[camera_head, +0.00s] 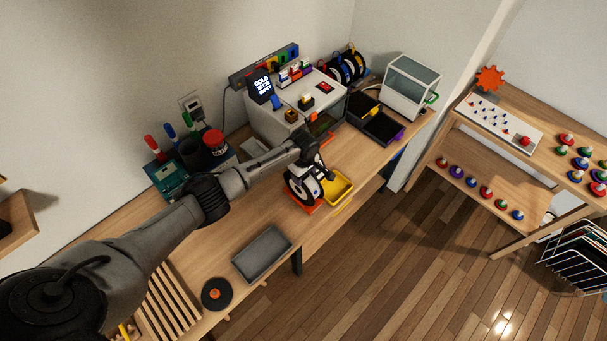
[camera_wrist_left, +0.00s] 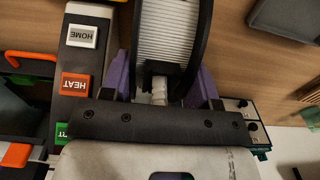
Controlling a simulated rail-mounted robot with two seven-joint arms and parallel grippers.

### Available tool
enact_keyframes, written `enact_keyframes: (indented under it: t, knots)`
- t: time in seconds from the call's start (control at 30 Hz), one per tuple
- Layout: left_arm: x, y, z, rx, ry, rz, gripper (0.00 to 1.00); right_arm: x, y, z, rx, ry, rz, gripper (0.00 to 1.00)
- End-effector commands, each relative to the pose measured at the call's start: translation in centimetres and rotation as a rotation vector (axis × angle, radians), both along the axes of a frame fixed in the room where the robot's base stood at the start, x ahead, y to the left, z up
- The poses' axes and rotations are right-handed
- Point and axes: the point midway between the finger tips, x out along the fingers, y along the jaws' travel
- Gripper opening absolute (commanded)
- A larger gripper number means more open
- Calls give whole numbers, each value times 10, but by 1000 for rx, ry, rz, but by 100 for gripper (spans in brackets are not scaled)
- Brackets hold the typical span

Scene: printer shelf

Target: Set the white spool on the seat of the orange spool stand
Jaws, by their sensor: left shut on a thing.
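The white spool (camera_head: 301,189), white filament between black flanges, stands on edge in the head view. It also fills the top middle of the left wrist view (camera_wrist_left: 168,38). My left gripper (camera_head: 318,173) is shut on it, with purple-sided fingers (camera_wrist_left: 161,88) at its near side in the wrist view. Orange parts of the spool stand (camera_head: 313,209) show just below the spool's lower edge. The spool hides most of the stand and its seat, so I cannot tell whether the spool touches the seat. My right gripper is not in view.
A yellow tray (camera_head: 341,188) sits close right of the spool. The white printer (camera_head: 270,125) with HOME and HEAT buttons (camera_wrist_left: 80,60) stands behind. A grey tray (camera_head: 262,254) and black disc (camera_head: 217,294) lie nearer. Bare wood surrounds the grey tray.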

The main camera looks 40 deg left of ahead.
Motion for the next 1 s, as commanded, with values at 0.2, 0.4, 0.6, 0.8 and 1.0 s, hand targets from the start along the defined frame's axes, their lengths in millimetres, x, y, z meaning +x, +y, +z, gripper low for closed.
enact_keyframes:
  t: [0.2, 0.4, 0.6, 0.8, 1.0]
  knots:
    - [1, 0, -3, -1, -1, 0, 0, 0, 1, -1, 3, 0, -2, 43]
    - [1, 0, -7, -1, -2, 0, 0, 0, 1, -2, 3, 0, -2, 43]
    - [1, 0, -8, 0, -2, 0, 64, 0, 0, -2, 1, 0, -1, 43]
    - [0, 0, -8, 0, -1, 0, 83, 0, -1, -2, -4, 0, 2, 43]
    - [-1, 0, -10, 0, 2, 0, 85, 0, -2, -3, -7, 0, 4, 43]
